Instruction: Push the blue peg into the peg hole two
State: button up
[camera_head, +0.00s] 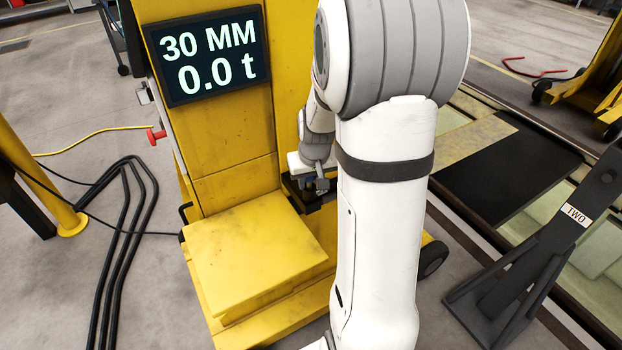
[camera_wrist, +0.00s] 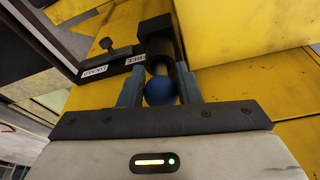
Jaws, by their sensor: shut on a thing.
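The blue peg shows in the wrist view as a round blue knob (camera_wrist: 160,92) on a metal shank. The shank runs up to a black block (camera_wrist: 158,40) on the yellow machine; how deep it sits there is not clear. My gripper (camera_wrist: 159,86) has a finger on each side of the knob and is shut on it. In the head view my gripper (camera_head: 321,186) is small, against the machine's right side, and the peg cannot be made out. No hole marked two is visible at the block.
The yellow machine (camera_head: 225,140) has a display reading 30 MM and 0.0 t (camera_head: 208,60). Small labels (camera_wrist: 95,72) sit left of the block, beside a dark knob (camera_wrist: 107,44). A dark stand labelled TWO (camera_head: 530,250) is at right. Black cables (camera_head: 125,220) lie at left.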

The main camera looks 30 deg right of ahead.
jog(key=shift+f, duration=0.15)
jog(key=o, duration=1.1)
jog(key=v, duration=0.8)
jog(key=shift+a, duration=0.1)
jog(key=s+a+r, duration=0.1)
jog(key=s+a, duration=0.3)
jog(key=s, duration=0.1)
jog(key=s+a+r+n, duration=0.1)
jog(key=s+a, duration=0.3)
jog(key=s, duration=0.2)
jog(key=s+a+r+n, duration=0.1)
jog(key=s+a+r, duration=0.1)
jog(key=s+a, duration=0.2)
jog(key=shift+s+a+y, duration=0.3)
jog(key=shift+s+a, duration=0.05)
jog(key=shift+s, duration=0.3)
